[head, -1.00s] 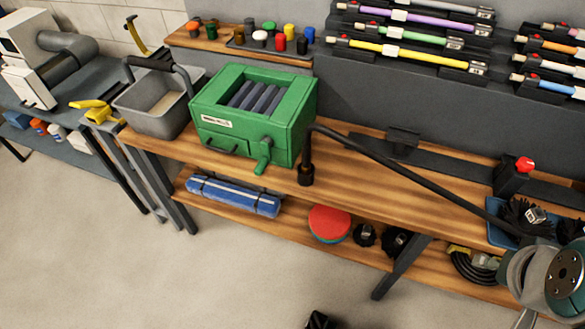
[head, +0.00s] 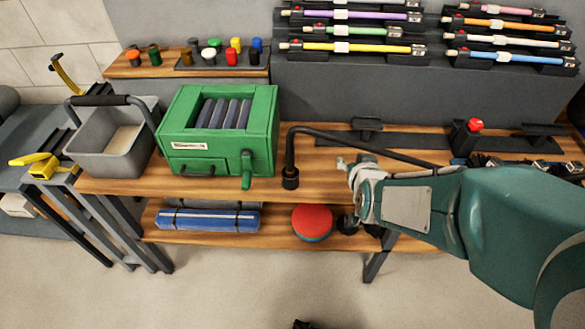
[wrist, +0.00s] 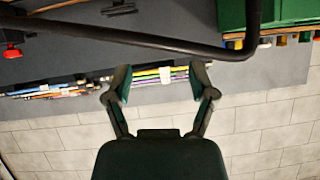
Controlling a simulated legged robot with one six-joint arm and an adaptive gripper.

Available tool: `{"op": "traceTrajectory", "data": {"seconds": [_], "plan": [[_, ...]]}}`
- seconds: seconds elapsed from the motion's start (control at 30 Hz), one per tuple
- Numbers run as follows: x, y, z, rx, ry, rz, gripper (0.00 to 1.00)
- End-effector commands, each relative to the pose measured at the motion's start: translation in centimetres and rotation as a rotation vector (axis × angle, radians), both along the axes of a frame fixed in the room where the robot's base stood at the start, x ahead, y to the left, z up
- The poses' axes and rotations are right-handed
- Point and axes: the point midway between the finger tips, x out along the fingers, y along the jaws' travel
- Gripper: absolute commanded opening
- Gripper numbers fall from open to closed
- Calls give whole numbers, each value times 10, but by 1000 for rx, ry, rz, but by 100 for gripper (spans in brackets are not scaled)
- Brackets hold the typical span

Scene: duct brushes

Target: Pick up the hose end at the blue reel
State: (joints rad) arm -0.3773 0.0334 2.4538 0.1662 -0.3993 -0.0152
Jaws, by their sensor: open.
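I cannot make out a blue reel in either view. A black bent hose or pipe (head: 340,136) rises from a dark fitting (head: 290,181) on the bench and runs right behind my arm; it also crosses the top of the wrist view (wrist: 150,40). My gripper (head: 350,172) is over the bench, right of the dark fitting, small and partly hidden by my wrist. In the wrist view its two fingers (wrist: 160,72) are spread, with nothing between them but the distant rods.
A green crank box (head: 228,170) and a grey bucket (head: 115,150) stand on the bench (head: 335,190). Coloured rods (head: 365,47) hang on the wall. A blue roll (head: 210,219) and red disc (head: 312,222) are on the lower shelf.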

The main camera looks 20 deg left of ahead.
Motion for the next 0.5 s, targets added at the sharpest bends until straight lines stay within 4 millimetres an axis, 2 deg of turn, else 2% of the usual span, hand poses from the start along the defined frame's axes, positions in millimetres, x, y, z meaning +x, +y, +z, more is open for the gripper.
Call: {"op": "traceTrajectory", "data": {"seconds": [0.03, 0.27, 0.5], "plan": [[4, 15, -15, 4, -24, 15, 73], [12, 60, -60, 50, -206, 57, 73], [-8, 99, -103, 78, -401, 108, 73]]}}
